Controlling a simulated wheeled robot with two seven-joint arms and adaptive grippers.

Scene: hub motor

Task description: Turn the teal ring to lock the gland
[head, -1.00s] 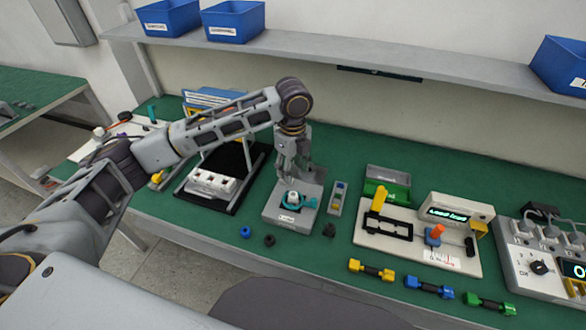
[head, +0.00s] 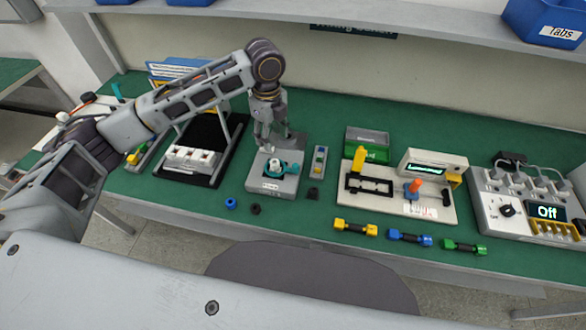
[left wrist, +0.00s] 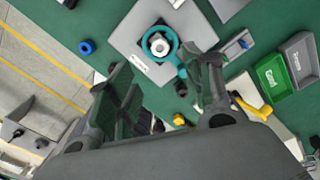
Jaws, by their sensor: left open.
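The teal ring (head: 284,168) sits around a pale gland (head: 273,168) on a light grey block (head: 270,186) on the green bench. The left wrist view shows the teal ring (left wrist: 148,48) with its handle pointing toward the gap between my fingers, and the gland's hex nut (left wrist: 160,42) in its middle. My left gripper (head: 272,142) is open and points down just above and behind the ring; its fingers also show in the left wrist view (left wrist: 162,88), apart and empty. I cannot tell whether a fingertip touches the ring. My right gripper is in no view.
A blue ring (head: 231,203) and a black ring (head: 255,209) lie in front of the block. A small tray with coloured pieces (head: 318,162) stands close at its right. A black stand (head: 200,160) is at the left, a test fixture (head: 400,195) farther right.

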